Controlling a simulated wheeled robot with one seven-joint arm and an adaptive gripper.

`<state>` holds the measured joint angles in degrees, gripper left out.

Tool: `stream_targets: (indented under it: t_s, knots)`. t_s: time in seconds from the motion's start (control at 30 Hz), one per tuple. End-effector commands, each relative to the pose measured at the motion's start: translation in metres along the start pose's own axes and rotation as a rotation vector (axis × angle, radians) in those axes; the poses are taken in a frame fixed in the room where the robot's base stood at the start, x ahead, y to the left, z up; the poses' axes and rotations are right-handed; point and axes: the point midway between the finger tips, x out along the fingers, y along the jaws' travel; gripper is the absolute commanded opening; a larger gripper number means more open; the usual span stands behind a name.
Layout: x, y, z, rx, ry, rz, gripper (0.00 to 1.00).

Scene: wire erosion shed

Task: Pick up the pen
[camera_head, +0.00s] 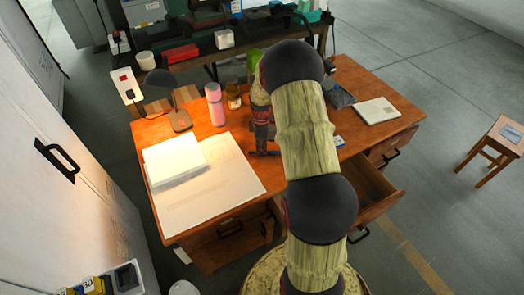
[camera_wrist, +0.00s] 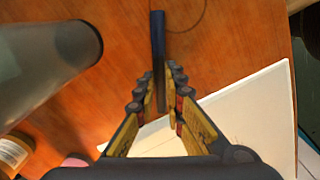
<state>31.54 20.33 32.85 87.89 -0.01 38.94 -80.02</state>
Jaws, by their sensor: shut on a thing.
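The pen (camera_wrist: 158,50) is a thin dark blue stick. In the head view my gripper (camera_head: 262,143) is low over the middle of the wooden desk (camera_head: 217,132), partly hidden by my arm. A dark bar just below the fingers there may be the pen. I cannot tell whether the pen touches the desk top.
A pink bottle (camera_head: 214,104), an amber jar (camera_head: 233,97) and a lamp (camera_head: 180,118) stand left of my gripper. A white sheet (camera_head: 232,180) and a thick white block (camera_head: 174,158) lie front left. A drawer (camera_head: 372,192) stands open at right. A grey cylinder (camera_wrist: 45,60) is close in the wrist view.

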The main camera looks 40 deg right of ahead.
Motion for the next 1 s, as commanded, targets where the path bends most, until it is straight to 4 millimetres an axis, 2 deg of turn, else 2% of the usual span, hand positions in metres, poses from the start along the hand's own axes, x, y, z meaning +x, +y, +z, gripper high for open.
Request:
stream_targets:
  t_s: [0.2, 0.57, 0.8, 1.0]
  knots:
    - [-0.03, 0.001, 0.0, 0.0, 0.001, 0.003, 0.0]
    - [-0.088, -0.035, 0.036, 0.003, 0.0, 0.002, 0.0]
    - [-0.107, -0.066, 0.068, 0.003, 0.0, 0.001, 0.0]
    - [-0.117, -0.086, 0.087, 0.002, 0.0, 0.0, 0.0]
